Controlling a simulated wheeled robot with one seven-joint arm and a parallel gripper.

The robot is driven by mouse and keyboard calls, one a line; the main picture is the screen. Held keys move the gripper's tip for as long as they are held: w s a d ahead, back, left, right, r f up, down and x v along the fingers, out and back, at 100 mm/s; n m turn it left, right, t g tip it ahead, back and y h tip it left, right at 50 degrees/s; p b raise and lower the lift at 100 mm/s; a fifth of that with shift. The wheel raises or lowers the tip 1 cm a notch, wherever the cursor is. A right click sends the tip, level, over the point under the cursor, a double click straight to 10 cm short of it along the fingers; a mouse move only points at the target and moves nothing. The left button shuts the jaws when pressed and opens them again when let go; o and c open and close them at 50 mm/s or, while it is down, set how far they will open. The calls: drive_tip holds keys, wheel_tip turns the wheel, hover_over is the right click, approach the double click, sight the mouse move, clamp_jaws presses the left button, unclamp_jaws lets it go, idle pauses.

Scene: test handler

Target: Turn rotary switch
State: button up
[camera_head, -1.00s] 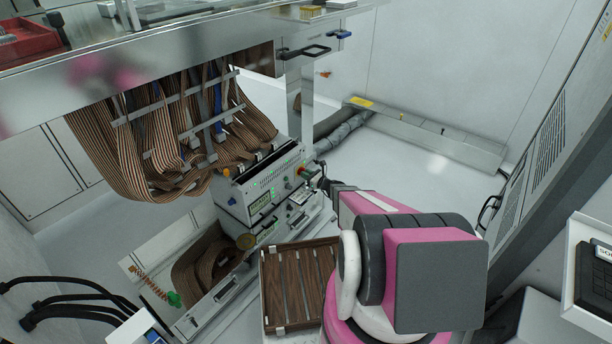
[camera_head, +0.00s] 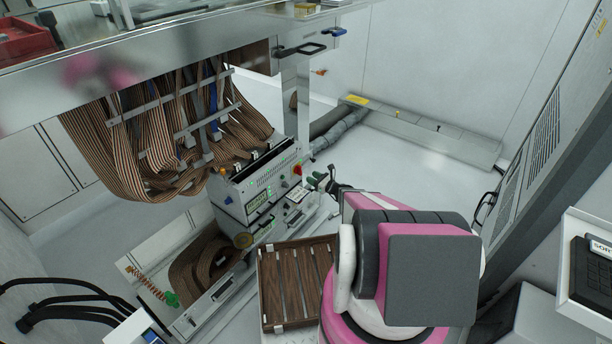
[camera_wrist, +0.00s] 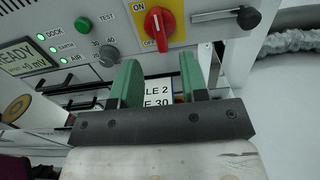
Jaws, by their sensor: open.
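A red rotary switch (camera_wrist: 158,28) sits on a yellow plate marked ON and OFF on the grey panel, at the top of the wrist view. Its white pointer line runs roughly up and down, slightly tilted. It also shows as a small red knob in the head view (camera_head: 297,169). My gripper (camera_wrist: 160,75) is open and empty, its two green fingers apart. The fingertips appear below the switch in the wrist view and are not around it. In the head view my gripper (camera_head: 319,180) is just right of the panel, apart from the knob.
A grey knob (camera_wrist: 109,55), a green button (camera_wrist: 83,25) and a lit display (camera_wrist: 27,60) are left of the switch. A black-ended lever (camera_wrist: 247,17) is at its right. A wooden slatted tray (camera_head: 265,290) lies below my arm. Open floor is at the right.

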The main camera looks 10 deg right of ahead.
drive_tip(key=shift+v, duration=2.2)
drive_tip(key=s+a+r+n+g+h, duration=0.2)
drive_tip(key=s+a+r+n+g, duration=0.95)
drive_tip(key=n, duration=0.55)
drive_tip(key=s+d+r+n+g+h, duration=0.2)
drive_tip(key=s+d+r+n+h, duration=0.3)
drive_tip(key=s+r+n+h, duration=0.5)
drive_tip(key=shift+s+r+n, duration=0.4)
drive_tip(key=shift+s+r, duration=0.2)
drive_tip(key=shift+s, duration=0.1)
